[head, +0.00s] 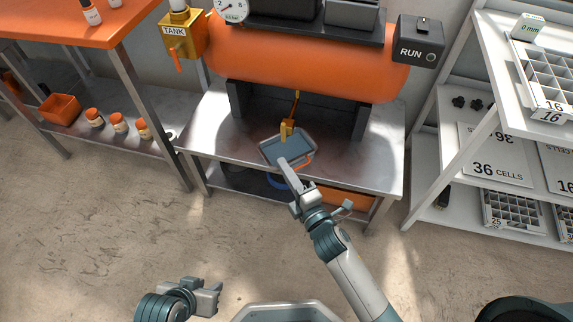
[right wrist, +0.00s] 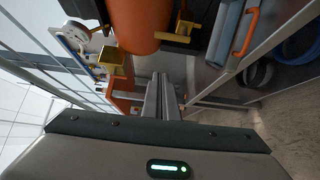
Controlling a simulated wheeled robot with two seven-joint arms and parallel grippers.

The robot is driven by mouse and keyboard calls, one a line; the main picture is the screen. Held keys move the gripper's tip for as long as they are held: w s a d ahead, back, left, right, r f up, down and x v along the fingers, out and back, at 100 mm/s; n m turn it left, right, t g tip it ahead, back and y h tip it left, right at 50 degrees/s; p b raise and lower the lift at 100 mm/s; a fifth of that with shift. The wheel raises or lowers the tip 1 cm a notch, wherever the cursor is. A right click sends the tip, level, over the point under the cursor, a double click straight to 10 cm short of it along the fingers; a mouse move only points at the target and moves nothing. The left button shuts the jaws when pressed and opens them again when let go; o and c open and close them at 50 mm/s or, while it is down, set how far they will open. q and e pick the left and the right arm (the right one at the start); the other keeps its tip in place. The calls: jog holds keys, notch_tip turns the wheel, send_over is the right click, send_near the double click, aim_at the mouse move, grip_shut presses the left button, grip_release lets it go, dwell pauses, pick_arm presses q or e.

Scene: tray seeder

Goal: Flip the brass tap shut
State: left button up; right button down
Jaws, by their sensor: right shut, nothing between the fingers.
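The brass tap (head: 287,129) hangs under the orange tank, above the blue-grey tray; its lever's position is too small to tell. It also shows in the right wrist view (right wrist: 171,39), beyond my fingers and towards the top. My right gripper (head: 283,164) is shut and empty. In the head view its fingertips overlap the tray's near edge, below the tap and apart from it. In the right wrist view the shut fingers (right wrist: 160,80) point towards the bench. My left gripper (head: 207,289) is low in the head view, away from the bench, and looks open and empty.
The blue-grey tray (head: 273,158) with an orange handle sits on the metal bench (head: 219,137). The orange tank (head: 312,70) lies above. A yellow TANK valve (head: 182,34) is at its left, a RUN box (head: 418,42) at its right. Shelves flank the bench; the floor in front is clear.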

aim_at(284, 140)
jog(key=w, duration=1)
jog(key=shift+a, duration=0.15)
pick_arm(q)
jog(key=shift+w+f, duration=0.1)
jog(key=shift+w, duration=0.1)
pick_arm(e)
jog(key=shift+f+b, duration=0.1)
jog(key=shift+b, duration=0.4)
pick_arm(q)
jog(key=shift+w+d+r+t+h, duration=0.2)
jog(key=shift+w+d+t+h, duration=0.15)
jog(key=shift+t, duration=0.15)
pick_arm(e)
jog(key=shift+m, duration=0.3)
pick_arm(q)
jog(key=shift+w+b, duration=0.3)
jog(key=shift+b, duration=0.1)
pick_arm(e)
jog(key=shift+d+t, duration=0.2)
jog(key=shift+t, duration=0.2)
